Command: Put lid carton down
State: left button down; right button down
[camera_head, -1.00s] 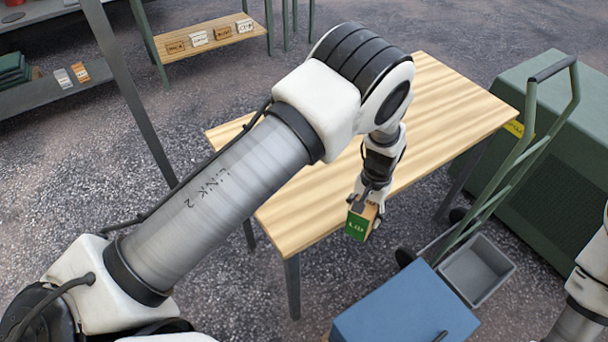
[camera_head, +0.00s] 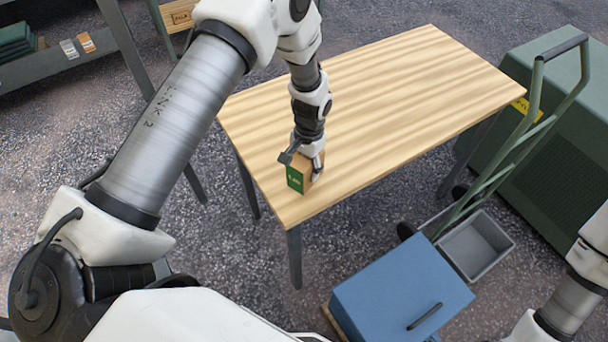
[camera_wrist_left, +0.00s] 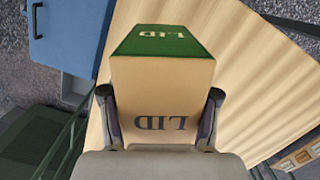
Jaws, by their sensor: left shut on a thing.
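The lid carton (camera_head: 299,176) is a small tan box with a green face marked LID. My left gripper (camera_head: 304,160) is shut on it, one finger on each side, over the near left part of the wooden table (camera_head: 400,90). The carton looks upright and at or very close to the tabletop; I cannot tell whether it touches. In the left wrist view the carton (camera_wrist_left: 160,90) sits between the two fingers, with the tabletop behind it. Of my right arm only links show at the lower right; its gripper is out of view.
The rest of the tabletop is bare. A blue box (camera_head: 400,295) stands low in front of the table, beside a grey bin (camera_head: 477,247) and a green hand trolley (camera_head: 500,165). A large green cabinet (camera_head: 560,140) is at the right. Shelving (camera_head: 60,75) stands at the far left.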

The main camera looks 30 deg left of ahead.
pick_arm(q)
notch_tip(320, 180, down, 4)
jog(key=shift+r+b, duration=0.15)
jog(key=shift+b, duration=1.1)
jog(key=shift+r, duration=0.15)
jog(key=shift+c, duration=1.2)
grip_release()
jog(key=r+b, duration=0.1)
jog(key=r, duration=0.3)
jog(key=w+r+b, duration=0.1)
jog(key=r, duration=0.2)
jog(key=r+b, duration=0.1)
jog(key=r, duration=0.3)
jog(key=shift+w+d+r+b, duration=0.15)
jog(key=shift+w+r+b, duration=0.1)
jog(key=shift+r+b, duration=0.1)
jog(key=shift+r, duration=0.15)
